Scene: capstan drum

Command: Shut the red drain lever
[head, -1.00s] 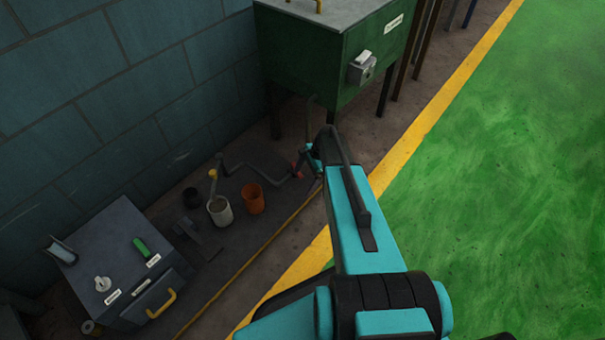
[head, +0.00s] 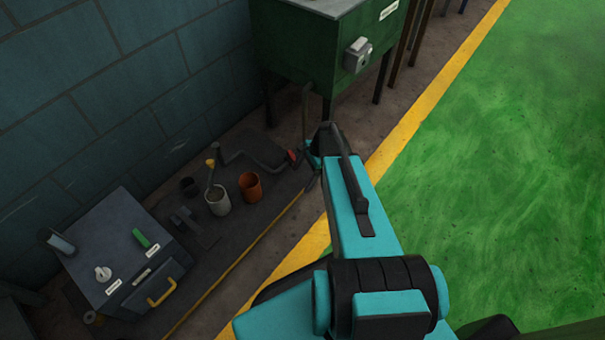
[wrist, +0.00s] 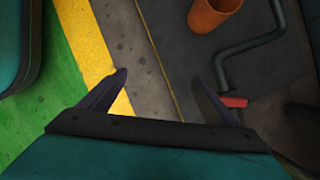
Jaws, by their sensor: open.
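The red drain lever (head: 292,156) is a small red piece at the end of a dark pipe, low under the green tank. In the wrist view the red lever (wrist: 233,101) lies just right of the right finger, outside the gap between the fingers. My gripper (wrist: 158,78) is open, with nothing between its fingers, above the floor by the edge of the dark mat. In the head view my gripper (head: 311,170) is partly hidden by my arm and is close to the right of the lever. I cannot tell whether they touch.
The green tank (head: 300,50) stands on dark legs behind. An orange cup (head: 250,187) and a pale cup (head: 218,200) stand on the dark mat left of the lever. A grey box (head: 118,245) is at the left. Green floor (head: 480,150) to the right is clear.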

